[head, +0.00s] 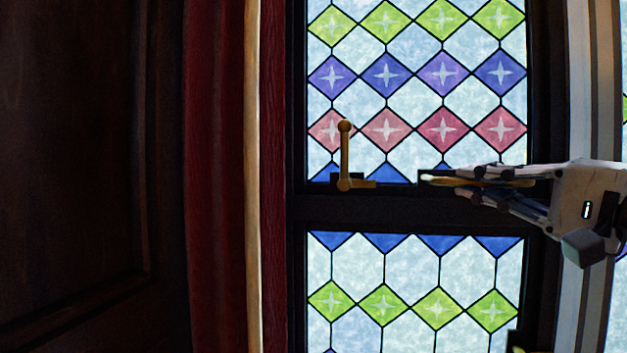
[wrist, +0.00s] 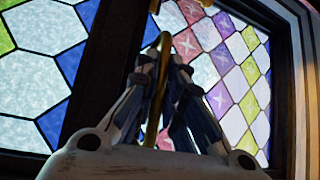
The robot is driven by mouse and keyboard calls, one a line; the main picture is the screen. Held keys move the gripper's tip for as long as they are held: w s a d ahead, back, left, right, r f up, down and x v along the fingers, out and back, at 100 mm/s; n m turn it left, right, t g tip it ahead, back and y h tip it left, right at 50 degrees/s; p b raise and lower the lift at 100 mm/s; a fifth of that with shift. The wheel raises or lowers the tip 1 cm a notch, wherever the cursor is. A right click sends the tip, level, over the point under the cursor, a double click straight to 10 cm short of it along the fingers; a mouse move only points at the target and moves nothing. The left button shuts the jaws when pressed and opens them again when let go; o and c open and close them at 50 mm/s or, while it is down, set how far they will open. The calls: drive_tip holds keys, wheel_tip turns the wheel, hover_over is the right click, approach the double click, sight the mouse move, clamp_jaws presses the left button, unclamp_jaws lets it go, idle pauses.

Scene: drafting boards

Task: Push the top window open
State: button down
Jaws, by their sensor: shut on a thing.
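The top window (head: 420,95) has stained glass with green, purple and red diamonds in a dark frame. Its lower edge lies along a dark crossbar (head: 410,212), and I see no clear gap there. My gripper (head: 448,179) reaches in from the right at that lower edge. It is shut on a slim brass handle (head: 526,183), which runs between the fingers. In the wrist view the brass handle (wrist: 155,110) shows as a curved bar between my fingertips (wrist: 165,62), with the window glass (wrist: 220,60) behind. The fingers hide part of the handle.
A second brass lever (head: 344,155) stands upright on the lower frame, left of my gripper. A lower stained-glass window (head: 400,335) sits below the crossbar. A red curtain (head: 215,200) and a dark wooden panel (head: 90,180) fill the left side.

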drive_tip(key=shift+n+t, duration=0.3)
drive_tip(key=shift+n, duration=0.2)
drive_tip(key=w+b, duration=0.1)
drive_tip(key=w+d+b, duration=0.1)
drive_tip(key=w+f+b, duration=0.1)
drive_tip(key=w, duration=0.1)
drive_tip(key=shift+d, duration=0.15)
drive_tip(key=c, duration=1.7)
unclamp_jaws()
drive_tip(key=shift+s, duration=0.1)
drive_tip(key=v, duration=1.2)
drive_tip(key=shift+d+f, duration=0.1)
drive_tip(key=shift+f, duration=0.05)
